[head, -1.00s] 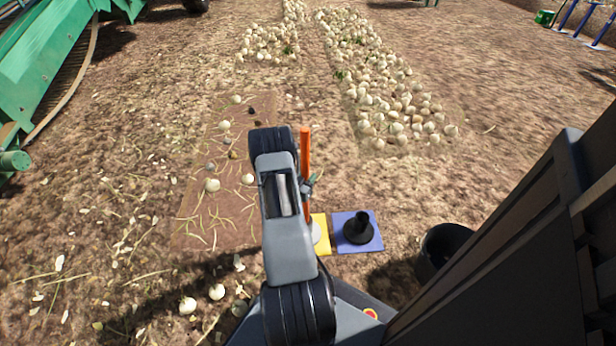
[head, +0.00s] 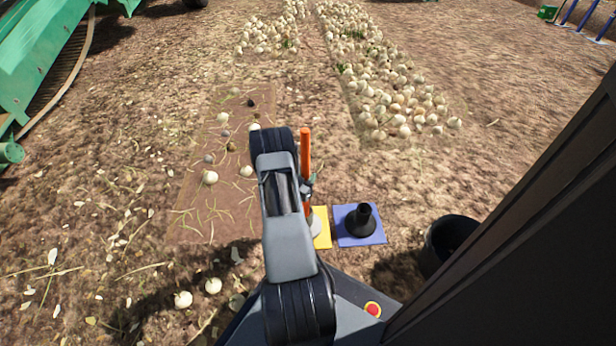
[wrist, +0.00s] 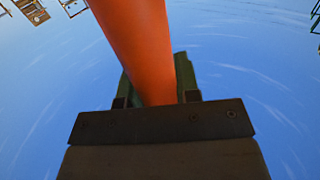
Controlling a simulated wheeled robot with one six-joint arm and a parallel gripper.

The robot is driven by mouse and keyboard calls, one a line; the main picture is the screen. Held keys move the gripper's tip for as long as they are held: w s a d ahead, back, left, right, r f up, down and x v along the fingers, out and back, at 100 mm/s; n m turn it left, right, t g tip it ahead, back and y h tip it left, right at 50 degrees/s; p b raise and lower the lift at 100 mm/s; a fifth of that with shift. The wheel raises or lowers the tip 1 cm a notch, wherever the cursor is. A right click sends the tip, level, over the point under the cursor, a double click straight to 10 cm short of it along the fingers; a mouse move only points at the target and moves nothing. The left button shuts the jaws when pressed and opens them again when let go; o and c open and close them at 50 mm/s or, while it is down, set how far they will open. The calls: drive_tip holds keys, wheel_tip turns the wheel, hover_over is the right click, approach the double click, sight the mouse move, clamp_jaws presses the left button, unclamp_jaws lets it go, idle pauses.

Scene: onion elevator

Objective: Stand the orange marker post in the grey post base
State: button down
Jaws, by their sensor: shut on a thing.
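The orange marker post (head: 305,150) stands about upright in the head view, beside my forearm. My gripper (head: 308,187) is shut around its lower part. In the wrist view my gripper (wrist: 158,98) has the orange post (wrist: 138,40) between its two fingers.
A black base (head: 361,219) stands on a blue mat (head: 372,238) just right of the yellow one. A black bucket (head: 449,243) is farther right. Onions (head: 385,95) lie in rows ahead. Green machinery (head: 40,60) is at the far left.

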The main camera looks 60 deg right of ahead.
idle(0.3)
drive_tip(key=c, duration=0.8)
unclamp_jaws()
drive_tip(key=shift+o, duration=0.2)
drive_tip(key=a+p, duration=0.4)
drive_tip(key=a, duration=0.9)
drive_tip(key=shift+a, duration=0.4)
drive_tip(key=shift+w+p, duration=0.15)
drive_tip(key=shift+p, duration=0.15)
